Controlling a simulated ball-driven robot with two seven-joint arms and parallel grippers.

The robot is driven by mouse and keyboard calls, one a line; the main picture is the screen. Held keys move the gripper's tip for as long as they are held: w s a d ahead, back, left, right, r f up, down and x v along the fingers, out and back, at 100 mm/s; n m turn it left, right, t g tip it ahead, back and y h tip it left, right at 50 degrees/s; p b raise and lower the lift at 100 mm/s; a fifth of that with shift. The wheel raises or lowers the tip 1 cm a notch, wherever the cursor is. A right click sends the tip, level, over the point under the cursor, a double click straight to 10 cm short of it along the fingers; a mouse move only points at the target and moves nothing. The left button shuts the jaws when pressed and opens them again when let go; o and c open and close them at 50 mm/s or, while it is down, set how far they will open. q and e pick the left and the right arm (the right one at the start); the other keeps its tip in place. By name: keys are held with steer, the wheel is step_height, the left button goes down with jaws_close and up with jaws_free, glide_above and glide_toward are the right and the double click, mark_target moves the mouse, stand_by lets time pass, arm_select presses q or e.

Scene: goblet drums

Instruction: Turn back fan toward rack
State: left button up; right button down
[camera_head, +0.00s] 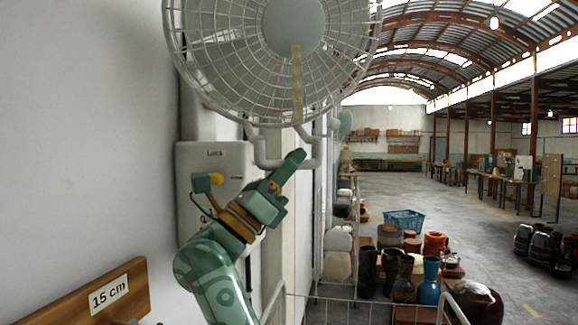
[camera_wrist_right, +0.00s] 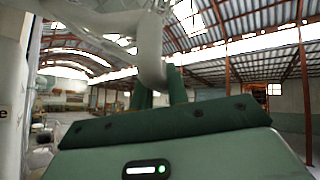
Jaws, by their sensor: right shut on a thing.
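A large white wall fan (camera_head: 235,95) with a wire cage and a pale strip hanging from its hub fills the top of the head view. A bent white tube (camera_head: 316,150) runs below the cage. My right gripper (camera_head: 296,160) is raised beneath the fan, its fingers at this tube. In the right wrist view, the green fingers (camera_wrist_right: 158,92) are shut on a white tube (camera_wrist_right: 150,60). Their exact contact is partly hidden. A metal rack (camera_head: 350,299) with pots and drums stands low at the centre right. My left gripper is out of view.
A wooden board (camera_head: 90,297) labelled "15 cm" is at lower left. A blue crate (camera_head: 404,220) stands beyond the rack. The floor at right has free room.

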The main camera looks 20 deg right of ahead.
steer(key=c, duration=1.4)
jaws_free()
steer(key=shift+o, duration=0.2)
steer(key=w+b+v, duration=0.1)
steer(key=b+v, duration=0.1)
steer(key=v, duration=0.5)
steer(key=shift+s+a+f, duration=0.15)
steer(key=shift+s, duration=0.3)
steer(key=shift+f, duration=0.1)
